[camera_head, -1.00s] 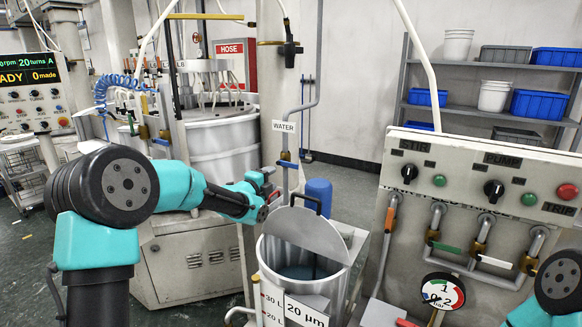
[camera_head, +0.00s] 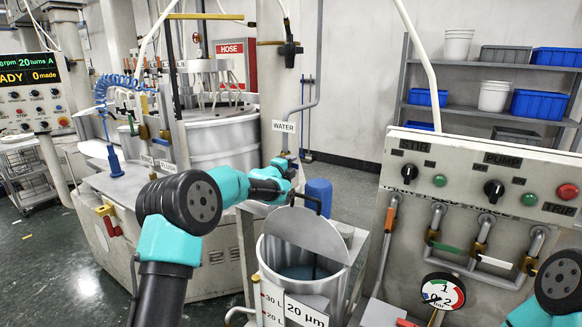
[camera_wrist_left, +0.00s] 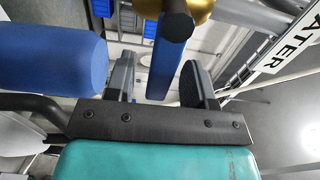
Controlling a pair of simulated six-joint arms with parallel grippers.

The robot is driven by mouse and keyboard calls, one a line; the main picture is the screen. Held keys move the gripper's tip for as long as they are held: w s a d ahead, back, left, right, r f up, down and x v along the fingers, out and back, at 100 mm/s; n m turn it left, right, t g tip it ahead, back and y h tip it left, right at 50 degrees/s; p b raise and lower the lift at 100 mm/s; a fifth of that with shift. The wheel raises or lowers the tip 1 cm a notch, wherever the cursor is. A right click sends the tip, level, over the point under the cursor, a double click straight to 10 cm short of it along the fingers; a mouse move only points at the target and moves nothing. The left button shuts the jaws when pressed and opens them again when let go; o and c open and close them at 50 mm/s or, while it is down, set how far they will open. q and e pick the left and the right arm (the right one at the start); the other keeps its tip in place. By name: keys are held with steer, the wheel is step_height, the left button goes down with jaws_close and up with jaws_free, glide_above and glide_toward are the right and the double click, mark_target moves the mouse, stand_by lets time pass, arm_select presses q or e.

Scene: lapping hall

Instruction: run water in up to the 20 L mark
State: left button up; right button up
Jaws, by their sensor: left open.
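The open tank (camera_head: 335,287) stands at the front centre, with 30 L and 20 L marks on its wall. Bluish-grey liquid (camera_head: 303,272) shows low inside; I cannot read its level against the marks. The WATER sign (camera_head: 284,126) hangs above the water valve, also at the right of the wrist view (camera_wrist_left: 287,42). My left gripper (camera_head: 290,165) is at the valve and mostly hides it. In the left wrist view, the valve's blue handle (camera_wrist_left: 170,55) lies between the open fingers (camera_wrist_left: 160,85), below a brass body (camera_wrist_left: 204,9). My right gripper is out of view.
A blue cylinder (camera_head: 319,193) stands behind the tank, close to my left gripper. A raised grey lid (camera_head: 305,232) covers part of the tank's mouth. The control panel (camera_head: 470,200) with knobs, valves and a gauge (camera_head: 442,291) is at the right.

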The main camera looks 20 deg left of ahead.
arm_select(q)
steer(key=shift+c, duration=0.5)
jaws_close()
